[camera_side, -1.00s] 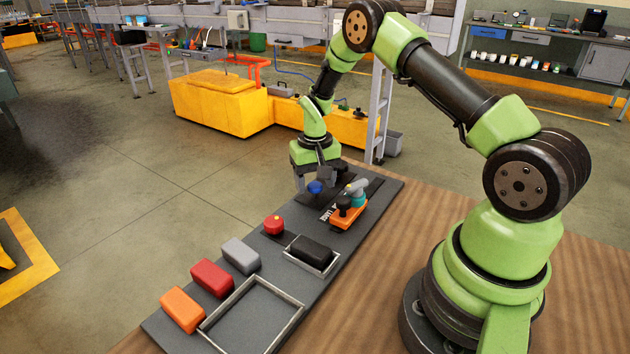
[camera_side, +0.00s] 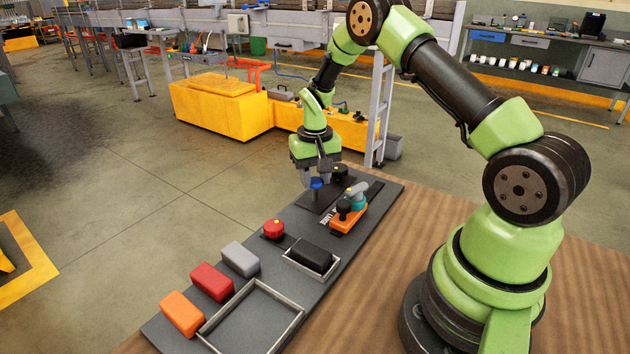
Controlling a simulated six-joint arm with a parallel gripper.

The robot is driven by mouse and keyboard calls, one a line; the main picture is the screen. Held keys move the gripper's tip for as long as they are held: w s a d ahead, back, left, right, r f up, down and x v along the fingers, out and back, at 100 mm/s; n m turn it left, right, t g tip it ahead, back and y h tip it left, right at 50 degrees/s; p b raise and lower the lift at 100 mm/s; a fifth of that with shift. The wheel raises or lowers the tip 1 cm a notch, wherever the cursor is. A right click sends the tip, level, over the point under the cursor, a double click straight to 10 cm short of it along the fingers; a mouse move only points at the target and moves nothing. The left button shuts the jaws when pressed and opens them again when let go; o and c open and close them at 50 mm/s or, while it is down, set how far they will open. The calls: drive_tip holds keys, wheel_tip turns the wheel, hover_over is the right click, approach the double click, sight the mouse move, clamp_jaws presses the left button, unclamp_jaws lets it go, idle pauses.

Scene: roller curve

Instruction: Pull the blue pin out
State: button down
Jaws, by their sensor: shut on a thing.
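The blue pin (camera_side: 316,183) has a round blue head with a short grey shaft showing beneath it. It stands upright over a dark plate (camera_side: 312,203) at the far end of the grey board. My gripper (camera_side: 316,180) points down from above, its two fingers shut on the blue head from either side. Whether the shaft's lower end is still in the plate is too small to tell.
A black knob (camera_side: 339,172) is just behind. A red button (camera_side: 273,229), black block (camera_side: 310,254), coloured blocks (camera_side: 212,281) and an empty tray (camera_side: 253,318) lie nearer.

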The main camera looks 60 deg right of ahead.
sight(315, 180)
drive_tip(key=c, duration=0.8)
unclamp_jaws()
drive_tip(key=shift+r, duration=0.15)
drive_tip(key=shift+o, duration=0.2)
wheel_tip(315, 180, up, 10)
drive_tip(key=s+a+r+t, duration=0.25)
drive_tip(key=a+r, duration=0.35)
drive_tip(key=r, duration=0.3)
drive_tip(key=s+a+r+n+t+y, duration=0.1)
drive_tip(key=s+a+r+t, duration=0.1)
drive_tip(key=s+a, duration=0.3)
drive_tip(key=s+a+r+n+t+y, duration=0.1)
drive_tip(key=s+a+r, duration=0.3)
drive_tip(key=s, duration=0.9)
drive_tip(key=shift+a+r+n+t, duration=0.25)
drive_tip(key=shift+a+n+t, duration=0.4)
drive_tip(key=shift+t, duration=0.2)
